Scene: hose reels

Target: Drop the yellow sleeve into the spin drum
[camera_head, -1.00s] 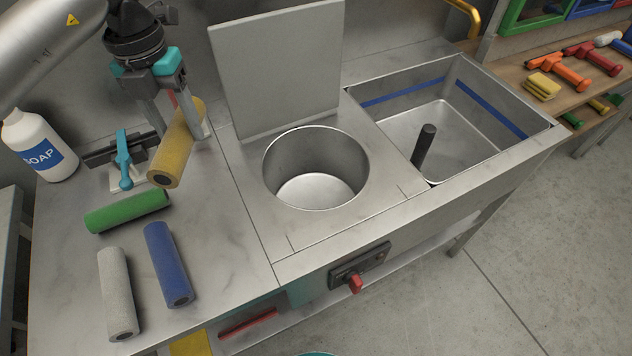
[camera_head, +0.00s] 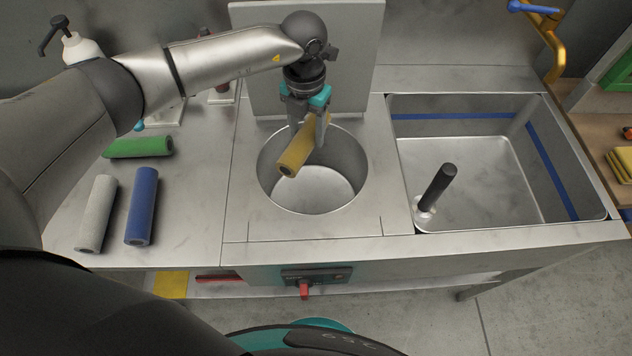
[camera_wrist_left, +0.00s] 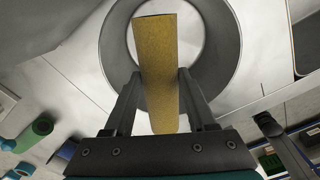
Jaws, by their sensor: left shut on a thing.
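The yellow sleeve (camera_head: 296,152) is held tilted between the fingers of my left gripper (camera_head: 309,128), over the round opening of the spin drum (camera_head: 345,180). In the left wrist view the yellow sleeve (camera_wrist_left: 158,62) lies between both fingers of my left gripper (camera_wrist_left: 158,92). The drum's rim (camera_wrist_left: 231,60) shows around and behind it there. The drum's lid (camera_head: 355,50) stands open behind the opening. The visible drum floor (camera_head: 315,195) is bare. How high the sleeve is above the rim is hard to tell. My right gripper is not in view.
Green (camera_head: 140,147), white (camera_head: 98,212) and blue (camera_head: 141,205) sleeves lie on the counter at left. A sink basin (camera_head: 470,185) with a black upright post (camera_head: 438,187) is right of the drum. A red knob (camera_head: 304,290) sits on the front panel.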

